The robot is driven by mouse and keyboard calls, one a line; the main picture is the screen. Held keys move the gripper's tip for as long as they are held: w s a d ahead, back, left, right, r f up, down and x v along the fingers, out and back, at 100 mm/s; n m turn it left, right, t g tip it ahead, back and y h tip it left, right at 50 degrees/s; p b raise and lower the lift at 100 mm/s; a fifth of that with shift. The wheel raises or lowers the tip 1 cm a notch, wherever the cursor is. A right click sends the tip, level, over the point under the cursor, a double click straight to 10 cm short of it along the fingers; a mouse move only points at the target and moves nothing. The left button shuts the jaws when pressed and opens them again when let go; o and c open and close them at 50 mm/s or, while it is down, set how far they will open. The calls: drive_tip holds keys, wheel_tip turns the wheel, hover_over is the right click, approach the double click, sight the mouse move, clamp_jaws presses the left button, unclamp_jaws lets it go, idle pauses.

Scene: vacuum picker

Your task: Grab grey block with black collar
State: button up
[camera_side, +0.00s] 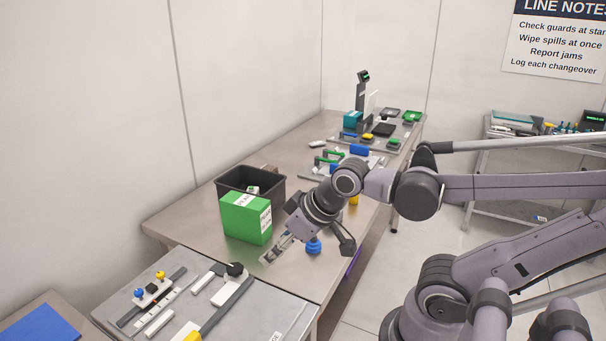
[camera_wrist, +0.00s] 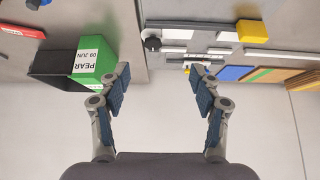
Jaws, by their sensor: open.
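A pale grey block with a round black part (camera_side: 236,269) lies near the back of the metal plate in the foreground of the side view. It best fits the named block, though its collar is too small to make out. In the wrist view, a similar black round part (camera_wrist: 152,44) shows at the top, ahead of the left finger. My gripper (camera_wrist: 160,75) is open and empty, fingers wide apart. It is clear of that part.
A green box (camera_side: 246,218) stands before a black bin (camera_side: 232,180) on the long table. The plate (camera_side: 277,310) holds several bars and a yellow piece (camera_wrist: 252,31).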

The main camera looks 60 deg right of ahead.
drive_tip(key=w+d+m+g+h, duration=0.4)
drive_tip(key=d+m, duration=0.5)
drive_tip(key=d, duration=0.6)
drive_tip(key=d+f+m+g, duration=0.1)
drive_tip(key=d+f+m, duration=0.2)
drive_tip(key=d, duration=0.3)
drive_tip(key=d+f+m+g, duration=0.1)
drive_tip(key=d+f+m, duration=0.2)
drive_tip(key=d, duration=0.3)
drive_tip(key=d+f+m+g, duration=0.1)
drive_tip(key=d+f+m, duration=0.2)
drive_tip(key=d, duration=0.4)
drive_tip(key=shift+s+f+m+g+h, duration=0.2)
drive_tip(key=shift+f+m+g+h, duration=0.15)
drive_tip(key=shift+m, duration=0.15)
drive_tip(key=shift+a+x, duration=0.2)
drive_tip(key=shift+x, duration=2.8)
drive_tip(key=shift+f, duration=0.1)
drive_tip(key=c, duration=1.3)
